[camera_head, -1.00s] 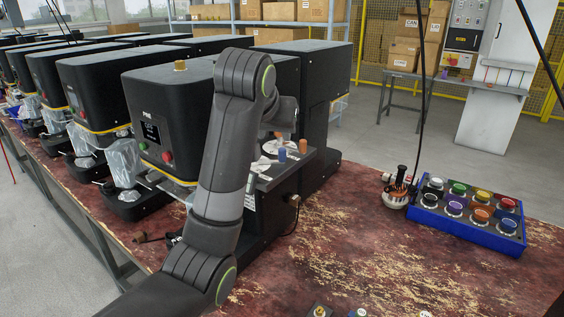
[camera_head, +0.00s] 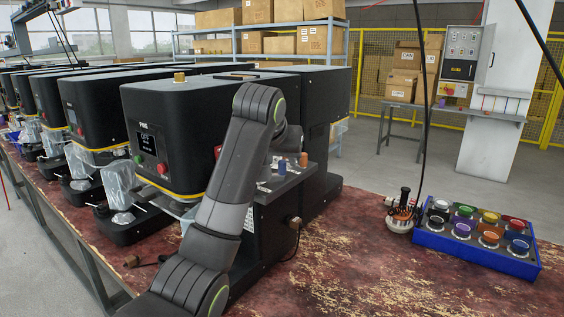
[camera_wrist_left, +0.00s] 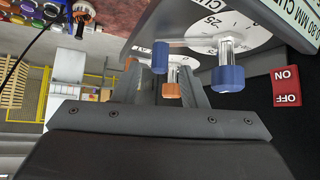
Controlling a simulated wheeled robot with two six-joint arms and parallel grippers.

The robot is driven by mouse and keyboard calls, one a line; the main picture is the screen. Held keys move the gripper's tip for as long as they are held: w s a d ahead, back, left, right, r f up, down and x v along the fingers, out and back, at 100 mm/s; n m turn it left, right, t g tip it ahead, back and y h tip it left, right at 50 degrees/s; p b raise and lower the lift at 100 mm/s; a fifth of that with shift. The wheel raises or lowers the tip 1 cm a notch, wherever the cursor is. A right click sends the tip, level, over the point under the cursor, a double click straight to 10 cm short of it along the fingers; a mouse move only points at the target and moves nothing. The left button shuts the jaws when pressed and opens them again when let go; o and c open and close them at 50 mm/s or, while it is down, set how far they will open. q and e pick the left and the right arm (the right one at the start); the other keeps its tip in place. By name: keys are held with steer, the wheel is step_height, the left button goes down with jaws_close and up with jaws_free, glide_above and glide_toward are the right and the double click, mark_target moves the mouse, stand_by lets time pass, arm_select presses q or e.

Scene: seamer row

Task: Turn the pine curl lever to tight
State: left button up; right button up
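The near black machine (camera_head: 165,135) has a control plate on its right side with capped levers. In the head view a blue cap (camera_head: 281,167) and an orange cap (camera_head: 303,160) stand there. In the left wrist view I see a blue-capped lever (camera_wrist_left: 160,57), an orange cap (camera_wrist_left: 172,90) and another blue cap (camera_wrist_left: 228,78) beside a white dial (camera_wrist_left: 208,24). I cannot tell which is the curl lever. My left gripper (camera_wrist_left: 160,82) is open; its fingers lie either side of the orange cap, contact unclear. In the head view my arm hides it. My right gripper is out of view.
A red and white OFF/ON switch (camera_wrist_left: 287,87) sits beside the dials. A blue crate (camera_head: 480,262) of coloured lids and a small white pot (camera_head: 401,218) stand at right on the worn red bench (camera_head: 340,275). More black machines line up at left.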

arm_select(q)
steer(key=shift+x, duration=1.35)
steer(key=shift+c, duration=0.4)
jaws_close()
